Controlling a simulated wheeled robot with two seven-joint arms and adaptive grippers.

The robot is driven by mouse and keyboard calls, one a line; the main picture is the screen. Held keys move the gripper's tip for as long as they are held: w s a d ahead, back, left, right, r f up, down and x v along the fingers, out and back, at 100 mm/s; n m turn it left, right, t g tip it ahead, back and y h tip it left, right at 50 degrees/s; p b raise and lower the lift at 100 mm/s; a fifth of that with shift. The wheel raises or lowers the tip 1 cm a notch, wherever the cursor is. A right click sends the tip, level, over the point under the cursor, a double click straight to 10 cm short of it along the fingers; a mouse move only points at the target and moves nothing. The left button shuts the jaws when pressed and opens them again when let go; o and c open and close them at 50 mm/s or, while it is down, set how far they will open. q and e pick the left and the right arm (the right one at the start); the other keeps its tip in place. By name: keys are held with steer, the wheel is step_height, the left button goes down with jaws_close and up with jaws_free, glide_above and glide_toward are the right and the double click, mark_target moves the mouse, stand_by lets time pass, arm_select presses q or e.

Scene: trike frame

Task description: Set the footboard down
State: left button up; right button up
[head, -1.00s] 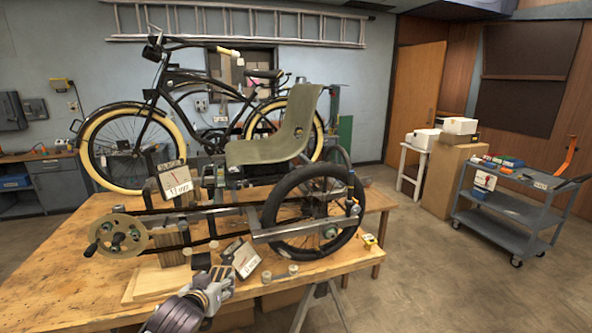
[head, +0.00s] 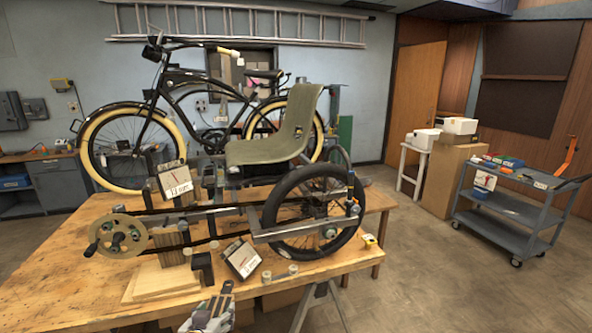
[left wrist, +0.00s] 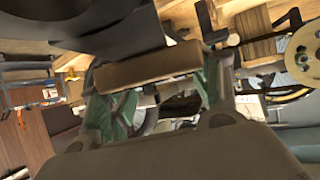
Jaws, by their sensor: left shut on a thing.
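My left gripper (head: 211,314) is at the bottom of the head view, low at the front edge of the workbench. In the left wrist view its green fingers (left wrist: 160,100) stand on either side of a tan bar-like piece (left wrist: 150,68), which looks like the footboard; the gripper is shut on it. The footboard's full outline is hidden in the head view. The trike frame (head: 190,209) lies across the workbench (head: 70,275), with a grey-green seat (head: 265,152), a rear wheel (head: 312,212) and a chainwheel (head: 118,235). My right gripper is not in view.
A wooden board (head: 155,283) lies on the bench under the frame. A dark bracket (head: 203,268), a white-faced gauge block (head: 242,259) and small round pieces (head: 280,275) stand close to my gripper. The bench's front left is clear. A cart (head: 515,210) stands at the right.

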mark_target(219, 311)
arm_select(q)
steer(key=shift+r, duration=0.15)
steer(key=shift+w+d+r, duration=0.2)
steer(key=shift+w+r, duration=0.1)
steer(key=shift+r, duration=0.15)
steer(key=shift+w+r+m+h, duration=0.3)
steer(key=shift+w+r, duration=0.2)
steer(key=shift+r, duration=0.4)
steer(key=shift+s+a+f, duration=0.2)
steer(key=shift+s+f, duration=0.45)
steer(key=shift+f, duration=0.25)
steer(key=s+f, duration=0.5)
steer(key=f, duration=0.2)
steer(key=shift+w, duration=0.2)
